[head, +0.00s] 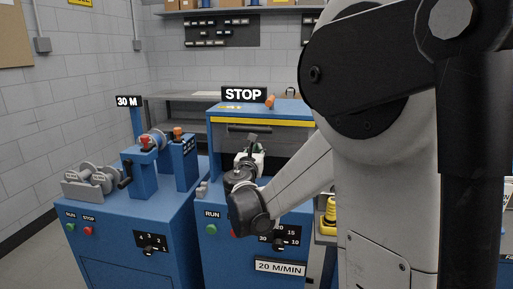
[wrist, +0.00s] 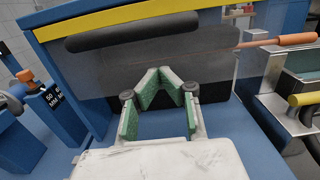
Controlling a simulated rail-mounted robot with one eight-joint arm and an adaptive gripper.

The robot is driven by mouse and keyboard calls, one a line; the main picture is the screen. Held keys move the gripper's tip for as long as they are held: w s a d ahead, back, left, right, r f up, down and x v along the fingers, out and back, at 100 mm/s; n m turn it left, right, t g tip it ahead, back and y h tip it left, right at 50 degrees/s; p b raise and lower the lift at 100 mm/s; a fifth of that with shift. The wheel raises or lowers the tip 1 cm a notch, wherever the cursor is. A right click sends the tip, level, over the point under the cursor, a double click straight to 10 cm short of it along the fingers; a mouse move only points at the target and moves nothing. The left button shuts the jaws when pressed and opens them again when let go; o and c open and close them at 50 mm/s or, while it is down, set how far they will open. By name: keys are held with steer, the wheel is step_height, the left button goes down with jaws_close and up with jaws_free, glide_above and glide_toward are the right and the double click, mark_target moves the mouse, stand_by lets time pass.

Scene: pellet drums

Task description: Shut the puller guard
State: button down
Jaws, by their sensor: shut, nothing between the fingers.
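The puller guard (wrist: 215,50) is a smoky see-through panel with a black bar handle (wrist: 133,30), under a yellow-striped blue top edge. In the head view, the handle (head: 250,128) shows just below the yellow stripe (head: 265,121) of the blue puller cabinet (head: 222,140). I cannot tell whether the panel is fully down. My gripper (wrist: 165,72) is shut and empty, its green-padded fingers in front of the panel, below and right of the handle. In the head view my gripper (head: 252,138) is small, below the handle; contact is unclear.
A STOP sign (head: 244,94) stands on the cabinet top. A 30 M winder (head: 158,150) stands on the blue bench at left. In the wrist view, an orange-gripped rod (wrist: 285,40) and a yellow-ended roller (wrist: 308,99) are at right. RUN and speed controls (head: 285,237) are on the front.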

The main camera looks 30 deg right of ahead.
steer(key=s+a+f+m+g+y, duration=0.2)
steer(key=s+a+f+m+y, duration=0.1)
steer(key=s+a+m, duration=0.4)
steer(key=s+a+f+m+g+y+p, duration=0.1)
steer(key=s+a+f+m+g+y, duration=0.1)
steer(key=s+a+m+y, duration=0.3)
steer(key=s+a+f+m+g+y+p, duration=0.1)
steer(key=s+a+f+m+g+y, duration=0.2)
steer(key=s+a+m, duration=0.7)
steer(key=s+f+m+y, duration=0.1)
steer(key=s+m, duration=0.4)
steer(key=s, duration=0.7)
steer(key=shift+a+f+m, duration=0.2)
steer(key=shift+m, duration=0.2)
